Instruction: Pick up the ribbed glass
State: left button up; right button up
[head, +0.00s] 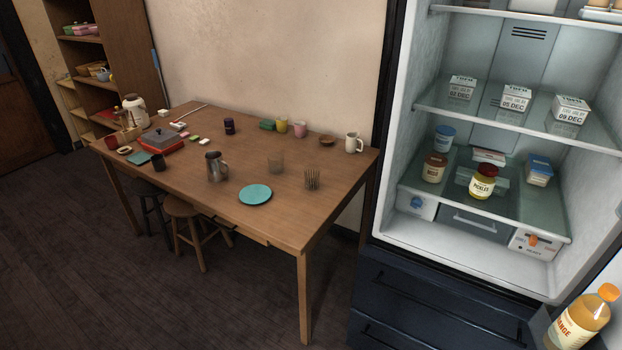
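The wooden table (240,160) stands against the wall, left of the fridge. A small see-through vessel with vertical ridges, which looks like the ribbed glass (312,180), stands upright near the table's right end. A plainer clear glass (276,163) stands a little behind it and to its left. Fine detail on both is too small to tell for certain. Neither of my grippers shows in the head view.
Near the ribbed glass are a turquoise plate (255,195), a grey metal jug (216,167) and a white mug (353,142). The stocked fridge (410,120) stands open at right. Stools (185,208) sit under the table's front edge. Dark floor (90,270) in front is clear.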

aim_at(312, 178)
jog(key=i+j+z, duration=0.1)
jog(key=i+j, duration=0.35)
jog(key=j, duration=0.25)
jog(key=i+j+z, duration=0.25)
jog(key=i+j, duration=0.2)
jog(key=j, duration=0.25)
jog(key=i+j, duration=0.2)
jog(key=j, duration=0.2)
jog(key=i+j+z, duration=0.15)
jog(key=j, duration=0.2)
jog(key=i+j+z, duration=0.1)
jog(key=j, duration=0.35)
jog(key=i, duration=0.1)
